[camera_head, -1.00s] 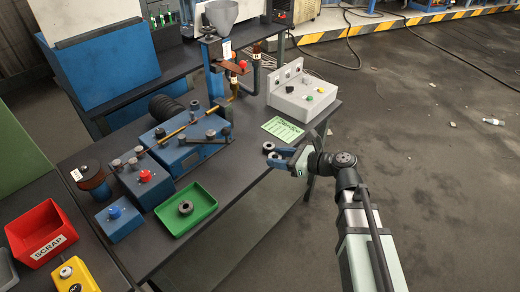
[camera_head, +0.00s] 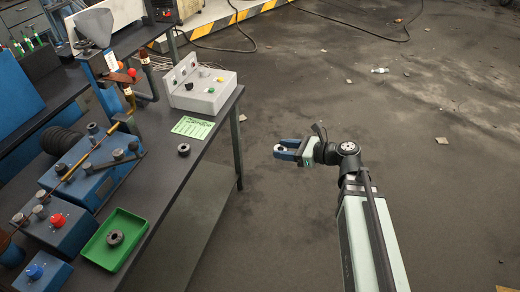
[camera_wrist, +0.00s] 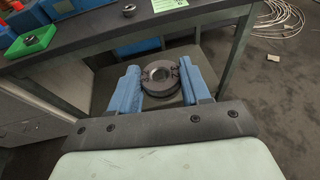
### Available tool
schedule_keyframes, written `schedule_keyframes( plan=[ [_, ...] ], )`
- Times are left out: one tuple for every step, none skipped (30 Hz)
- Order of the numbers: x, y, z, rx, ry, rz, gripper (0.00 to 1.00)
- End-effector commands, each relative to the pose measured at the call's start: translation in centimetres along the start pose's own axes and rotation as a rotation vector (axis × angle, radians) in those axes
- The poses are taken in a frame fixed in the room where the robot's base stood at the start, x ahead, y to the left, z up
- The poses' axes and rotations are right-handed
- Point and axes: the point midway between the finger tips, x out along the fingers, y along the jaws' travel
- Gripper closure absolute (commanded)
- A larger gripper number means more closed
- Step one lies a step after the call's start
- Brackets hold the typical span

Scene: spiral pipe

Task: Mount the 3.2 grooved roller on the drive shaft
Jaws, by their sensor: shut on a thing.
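My gripper (camera_head: 279,151) has blue fingers and hangs over the floor, to the right of the bench and apart from it. In the wrist view my gripper (camera_wrist: 160,86) is shut on a dark grooved roller (camera_wrist: 160,86) with a pale ring around its central hole. A third dark roller (camera_head: 115,238) lies in the green tray. The blue machine (camera_head: 75,187) carries several round dark parts and a long brass rod. I cannot tell which part is the drive shaft.
The dark bench (camera_head: 160,185) holds the green tray (camera_head: 90,254), a green card (camera_head: 194,128), a grey control box (camera_head: 202,95) and a blue box with a red knob (camera_head: 55,235). The floor around my gripper is clear.

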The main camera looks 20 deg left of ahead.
Motion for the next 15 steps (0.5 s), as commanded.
schedule_keyframes(
  plan=[
    [-1.3,-0.7,-0.5,0.008,-0.001,-0.024,0.9],
    [-2.0,-1.1,-0.8,0.012,-0.001,-0.036,0.9],
    [-2.9,-1.6,-1.1,0.017,-0.001,-0.053,0.9],
    [-3.6,-1.9,-1.4,0.021,-0.001,-0.065,0.9],
    [-4.3,-2.3,-1.7,0.025,-0.001,-0.078,0.9],
    [-5.2,-2.8,-2.1,0.03,-0.001,-0.095,0.9],
    [-5.9,-3.1,-2.3,0.035,-0.001,-0.108,0.9],
    [-6.6,-3.5,-2.6,0.038,-0.001,-0.12,0.9],
    [-7.6,-4.0,-3.0,0.044,-0.002,-0.138,0.9],
    [-8.2,-4.3,-3.2,0.048,-0.002,-0.15,0.9],
    [-9.0,-4.6,-3.5,0.052,-0.002,-0.163,0.9],
    [-9.8,-5.0,-3.8,0.056,-0.002,-0.178,0.9],
    [-10.3,-5.3,-4.0,0.059,-0.002,-0.189,0.9],
    [-10.8,-5.5,-4.2,0.062,-0.002,-0.198,0.9],
    [-11.5,-5.8,-4.5,0.065,-0.002,-0.209,0.9]
  ],
)
